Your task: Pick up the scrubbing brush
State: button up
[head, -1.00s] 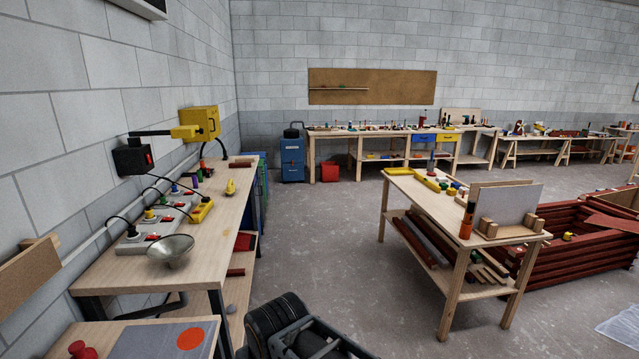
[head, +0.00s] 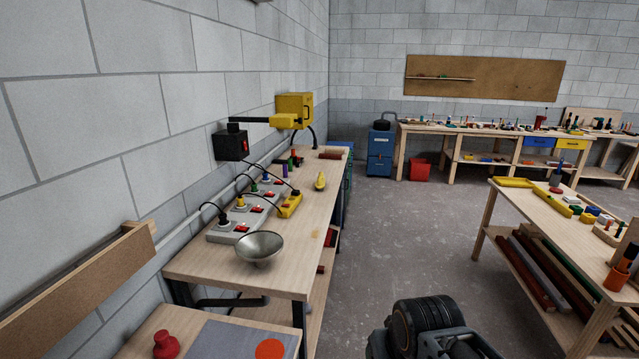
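I cannot make out a scrubbing brush for certain in the head view. A small reddish-brown block (head: 331,155) lies at the far end of the left workbench (head: 215,265), too small to identify. My arm's dark links show at the bottom, right of centre, over the floor. The fingertips of my gripper are not in view.
The left bench holds a metal bowl (head: 259,248), power strips (head: 236,231) with cables, and a yellow object (head: 320,181). A low table (head: 173,328) with a red knob (head: 167,344) stands in front. Another table (head: 540,205) is at right; floor (head: 400,235) between is clear.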

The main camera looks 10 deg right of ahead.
aim_at(320, 185)
jog(key=z, duration=0.05)
jog(key=k, duration=0.35)
jog(key=z, duration=1.2)
jog(key=i, duration=2.2)
jog(key=u, duration=0.35)
jog(key=i, duration=1.8)
jog(key=u, duration=1.65)
jog(key=i, duration=1)
jog(key=u, duration=1.45)
jog(key=i, duration=0.3)
jog(key=u, duration=0.05)
